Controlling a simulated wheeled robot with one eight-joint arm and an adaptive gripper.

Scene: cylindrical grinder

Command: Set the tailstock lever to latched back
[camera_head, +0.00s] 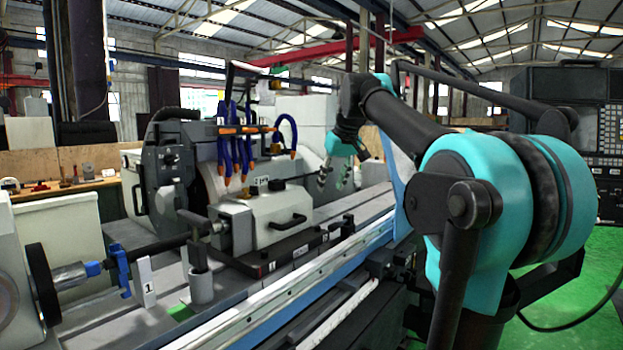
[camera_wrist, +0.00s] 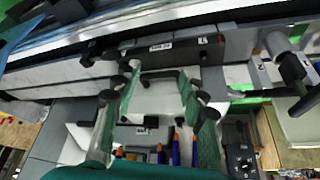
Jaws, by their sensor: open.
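The tailstock is the pale housing (camera_head: 262,222) on the machine bed, with a black handle (camera_head: 288,222) on its front and a dark knob on top. A dark lever (camera_head: 196,222) with a rounded end sits at its left, above a short grey post. I cannot tell for certain which is the tailstock lever. My gripper (camera_head: 334,178) is open and empty, up and to the right of the housing, apart from it. In the wrist view, the open fingers (camera_wrist: 158,78) frame the housing (camera_wrist: 158,100) and its handle (camera_wrist: 163,76). The dark lever (camera_wrist: 291,68) shows at the right.
Blue coolant nozzles (camera_head: 225,150) with orange tips hang behind the housing. A bright rail (camera_head: 300,285) runs along the front.

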